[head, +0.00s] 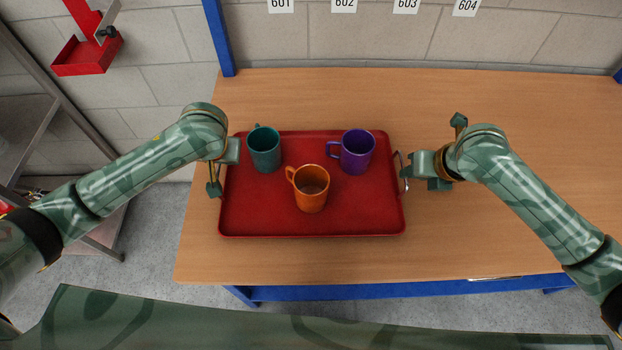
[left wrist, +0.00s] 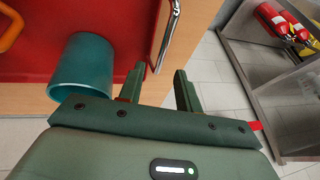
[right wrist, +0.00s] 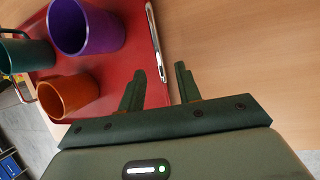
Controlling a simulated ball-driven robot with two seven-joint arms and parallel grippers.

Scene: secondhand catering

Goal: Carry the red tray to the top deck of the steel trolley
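The red tray (head: 260,215) lies flat on the wooden table, with a wire handle at each short end. On it stand a teal mug (head: 264,150), an orange mug (head: 311,190) and a purple mug (head: 355,152), all upright. My left gripper (head: 222,172) is open at the tray's left end; in the left wrist view the handle (left wrist: 168,35) lies just ahead of its parted fingers. My right gripper (head: 420,172) is open at the right end, with that handle (right wrist: 153,40) just ahead of its fingers. A grey steel unit (head: 28,125) at the left may be the trolley; only part shows.
Red fire extinguishers (left wrist: 282,25) show by the steel unit in the left wrist view. A red wall bracket (head: 88,55) hangs at the upper left. A blue upright (head: 218,38) stands at the table's back left. The table is bare right of the tray; grey floor separates table and steel unit.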

